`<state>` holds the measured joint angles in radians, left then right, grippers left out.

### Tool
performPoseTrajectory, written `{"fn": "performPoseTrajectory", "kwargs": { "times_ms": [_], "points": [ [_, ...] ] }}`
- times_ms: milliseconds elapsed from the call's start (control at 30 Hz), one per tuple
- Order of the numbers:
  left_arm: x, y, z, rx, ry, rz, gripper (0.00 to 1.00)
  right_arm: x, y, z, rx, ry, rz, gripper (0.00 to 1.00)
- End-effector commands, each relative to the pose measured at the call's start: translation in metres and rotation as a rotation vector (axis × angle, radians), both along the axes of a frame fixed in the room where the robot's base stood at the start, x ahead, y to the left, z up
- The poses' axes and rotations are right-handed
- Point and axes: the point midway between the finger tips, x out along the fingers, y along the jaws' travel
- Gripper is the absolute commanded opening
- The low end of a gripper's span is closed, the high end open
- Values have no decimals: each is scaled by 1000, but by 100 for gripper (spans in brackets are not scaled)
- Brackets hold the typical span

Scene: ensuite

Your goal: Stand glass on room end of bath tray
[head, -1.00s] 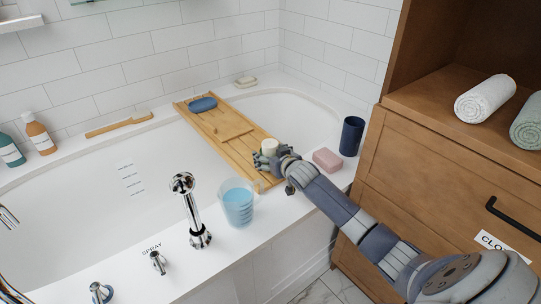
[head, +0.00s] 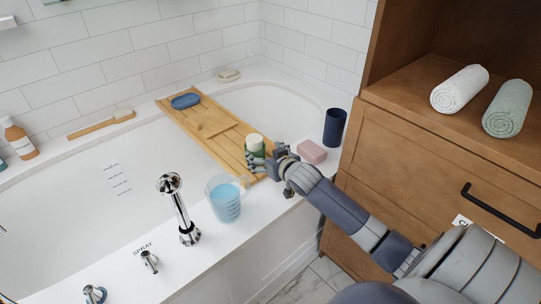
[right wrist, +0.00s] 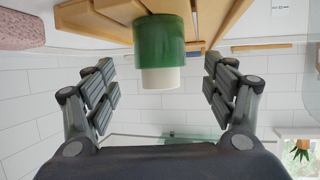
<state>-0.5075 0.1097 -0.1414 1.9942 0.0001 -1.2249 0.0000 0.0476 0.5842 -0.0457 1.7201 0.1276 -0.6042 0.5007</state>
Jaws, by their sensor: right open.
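A green cylinder with a white top (head: 255,142), perhaps the glass, stands upright on the near, room-side end of the wooden bath tray (head: 207,120). My right gripper (head: 258,163) is just on the room side of it, open. In the right wrist view the green cylinder (right wrist: 160,42) appears upside down between the spread fingers (right wrist: 158,80), with clear gaps on both sides. The tray's edge (right wrist: 232,18) also shows there. My left gripper is not in view.
A clear jug (head: 225,200) of blue liquid stands on the bath rim beside the chrome spray (head: 178,210). A pink block (head: 311,152) and dark blue tumbler (head: 334,127) are on the rim right of my gripper. A blue dish (head: 185,100) sits on the tray's far end.

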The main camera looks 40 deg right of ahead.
Motion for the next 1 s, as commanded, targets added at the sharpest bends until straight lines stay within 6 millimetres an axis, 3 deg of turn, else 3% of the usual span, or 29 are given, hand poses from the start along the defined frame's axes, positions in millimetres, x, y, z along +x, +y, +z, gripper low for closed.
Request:
{"fn": "performPoseTrajectory", "kwargs": {
  "times_ms": [133, 333, 1000],
  "points": [
    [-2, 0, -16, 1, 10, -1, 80, -20, 3, 9, 0, 0, 1, 77],
    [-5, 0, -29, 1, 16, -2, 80, -34, 6, 15, 1, 0, 0, 77],
    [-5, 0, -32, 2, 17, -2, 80, -37, 6, 16, 1, -1, 0, 77]
  ]
}}
